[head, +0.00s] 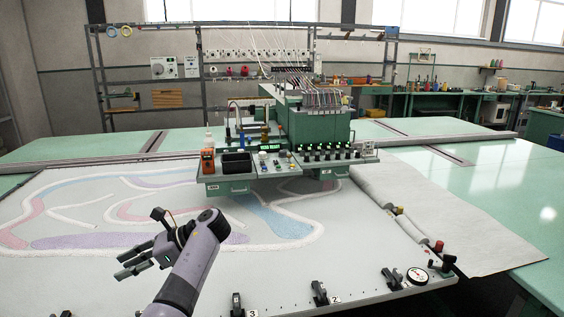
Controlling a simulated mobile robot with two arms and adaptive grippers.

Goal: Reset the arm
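My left arm, purple-grey with dark joints, reaches in from the bottom of the head view over the stretched cloth (330,275). My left gripper (124,264) is above the cloth and points left. Its dark fingers with green tips stand apart, with nothing visible between them. My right arm and gripper are not in the view.
The green tufting machine head (310,125) and its control panel (230,185) stand behind the cloth. Black numbered clamps (319,293) and a round gauge (417,276) line the front edge. A rolled cloth edge (385,195) lies at right. Green tabletop (490,180) is clear.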

